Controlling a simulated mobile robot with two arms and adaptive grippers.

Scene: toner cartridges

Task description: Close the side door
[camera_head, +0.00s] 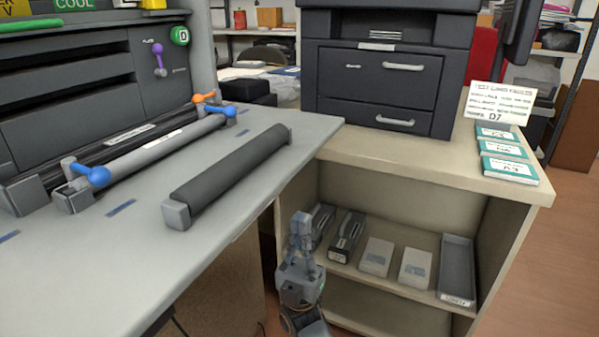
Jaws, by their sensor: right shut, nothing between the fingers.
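A large dark grey machine (70,75) stands at the left, with a purple lever (159,60) and a green knob (180,35) on its upright face. I cannot tell for certain which part is the side door. A long light grey unit (150,150) with blue end levers (98,176) lies along its foot, with an orange lever (205,97) at its far end. My right gripper (301,222) is shut and empty, pointing up in front of the open shelf, right of the grey worktop's edge and apart from the machine. My left gripper is not in view.
A dark roller (230,172) lies on the grey worktop (140,265). A second black machine (385,75) stands on the beige cabinet (430,162), beside a sign (498,103) and several teal boxes (508,170). The shelf holds cartridges (346,236), pale boxes (415,267) and a dark tray (457,265).

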